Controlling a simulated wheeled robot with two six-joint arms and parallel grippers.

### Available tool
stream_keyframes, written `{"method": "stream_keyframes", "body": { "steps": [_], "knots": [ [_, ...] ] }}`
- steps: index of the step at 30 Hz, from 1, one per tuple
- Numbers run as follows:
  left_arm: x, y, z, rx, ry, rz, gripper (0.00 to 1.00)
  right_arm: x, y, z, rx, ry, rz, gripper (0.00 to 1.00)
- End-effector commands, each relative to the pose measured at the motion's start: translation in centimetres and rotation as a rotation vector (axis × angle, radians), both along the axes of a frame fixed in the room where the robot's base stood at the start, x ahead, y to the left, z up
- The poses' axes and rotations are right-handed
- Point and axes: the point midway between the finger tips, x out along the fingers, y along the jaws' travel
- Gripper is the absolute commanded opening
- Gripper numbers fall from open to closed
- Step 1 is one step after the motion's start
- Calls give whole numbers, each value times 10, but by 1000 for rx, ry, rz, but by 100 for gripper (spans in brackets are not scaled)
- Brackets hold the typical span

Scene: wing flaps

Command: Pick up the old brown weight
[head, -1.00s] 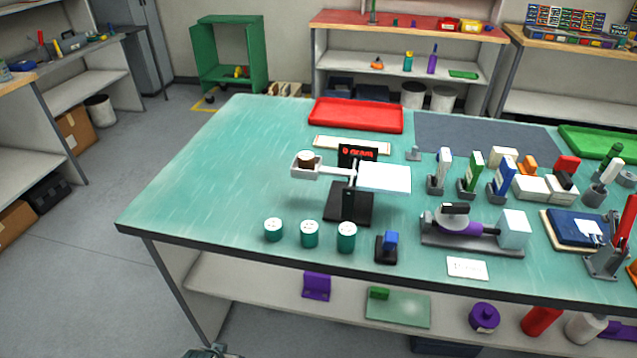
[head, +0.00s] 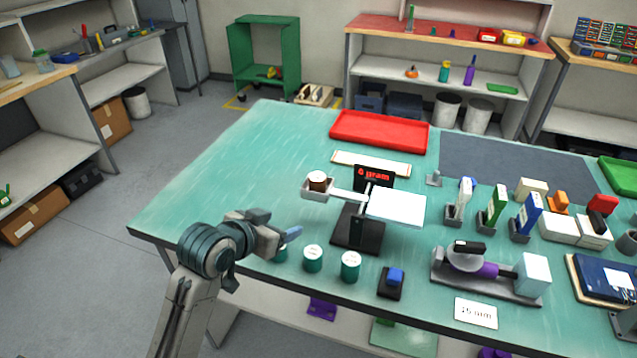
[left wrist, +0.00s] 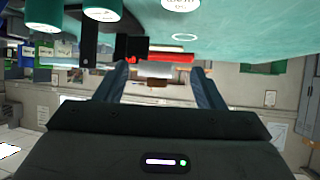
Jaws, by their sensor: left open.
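The brown weight (head: 318,180), a small cylinder with a pale top, sits in the white left pan (head: 316,195) of a black balance scale (head: 358,229). My left gripper (head: 278,228) is open and empty, over the table's front-left part. It is to the lower left of the pan and apart from the weight, close to the leftmost green weight. My right gripper is not in view.
Green weights with white tops (head: 313,259) stand in a row in front of the scale, the leftmost partly hidden by my gripper. A blue-topped block (head: 391,282) is to their right. A red tray (head: 379,132) lies behind. The table's left part is clear.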

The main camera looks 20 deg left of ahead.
Motion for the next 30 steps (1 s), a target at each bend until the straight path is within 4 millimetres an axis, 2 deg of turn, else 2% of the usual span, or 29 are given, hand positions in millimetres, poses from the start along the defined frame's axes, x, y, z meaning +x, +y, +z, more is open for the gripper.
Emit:
{"method": "stream_keyframes", "body": {
  "steps": [1,3,7,15,22,30],
  "knots": [
    [11,-2,19,-9,-46,-13,62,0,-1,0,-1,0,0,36],
    [21,-4,38,-21,-92,-29,62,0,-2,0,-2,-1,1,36],
    [31,-7,55,-33,-134,-44,62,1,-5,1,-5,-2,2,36],
    [67,-18,44,-38,-137,-46,62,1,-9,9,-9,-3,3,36],
    [84,-22,37,-33,-138,-46,62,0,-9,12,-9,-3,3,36],
    [118,-26,26,-35,-137,-46,62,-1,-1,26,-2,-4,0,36]
  ]
}}
